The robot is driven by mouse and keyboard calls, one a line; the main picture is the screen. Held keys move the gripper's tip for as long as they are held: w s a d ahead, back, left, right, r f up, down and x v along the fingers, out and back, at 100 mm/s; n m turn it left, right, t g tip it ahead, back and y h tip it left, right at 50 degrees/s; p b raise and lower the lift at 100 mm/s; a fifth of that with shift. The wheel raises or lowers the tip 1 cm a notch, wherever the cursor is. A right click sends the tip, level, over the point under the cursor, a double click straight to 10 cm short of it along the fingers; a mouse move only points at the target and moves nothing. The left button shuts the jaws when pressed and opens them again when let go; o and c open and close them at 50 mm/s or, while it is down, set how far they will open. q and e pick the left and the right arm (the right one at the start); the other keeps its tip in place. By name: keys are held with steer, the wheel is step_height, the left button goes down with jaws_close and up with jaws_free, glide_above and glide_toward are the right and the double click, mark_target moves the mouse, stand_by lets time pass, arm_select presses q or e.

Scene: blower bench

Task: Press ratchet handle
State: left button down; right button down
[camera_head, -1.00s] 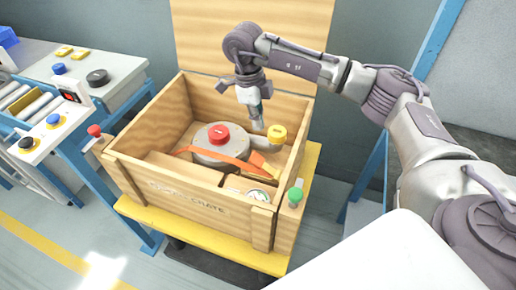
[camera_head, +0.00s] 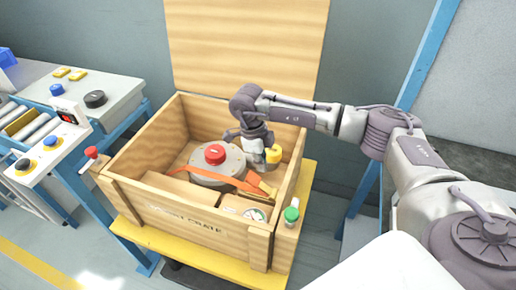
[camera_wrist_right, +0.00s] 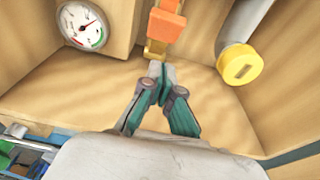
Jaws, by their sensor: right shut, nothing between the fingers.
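The orange strap (camera_head: 228,179) crosses the grey blower (camera_head: 213,170) inside the wooden crate and ends at a yellow ratchet handle (camera_head: 265,188). In the right wrist view the ratchet shows as an orange block (camera_wrist_right: 166,27) with a yellow end piece (camera_wrist_right: 155,51). My right gripper (camera_head: 260,168) is lowered into the crate, close behind the ratchet. In its wrist view the green-sided fingers (camera_wrist_right: 158,72) are together, with nothing between them. Their tips are very near the yellow end; contact cannot be told. My left gripper is not in view.
The crate (camera_head: 190,222) stands on a yellow-topped stand, its lid upright behind. A yellow-capped pipe (camera_head: 273,155) is beside my gripper. Red (camera_head: 91,152) and green (camera_head: 291,214) knobs flank the crate. A conveyor bench stands left.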

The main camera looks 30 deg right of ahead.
mark_target(256, 179)
steer(key=shift+w+a+f, duration=0.25)
steer(key=shift+w+f, duration=0.05)
steer(key=shift+f, duration=0.35)
steer(key=shift+w+a+f, duration=0.25)
steer(key=shift+f, duration=0.4)
steer(key=shift+w+a+f, duration=0.25)
steer(key=shift+w+f, duration=0.05)
steer(key=shift+f, duration=0.35)
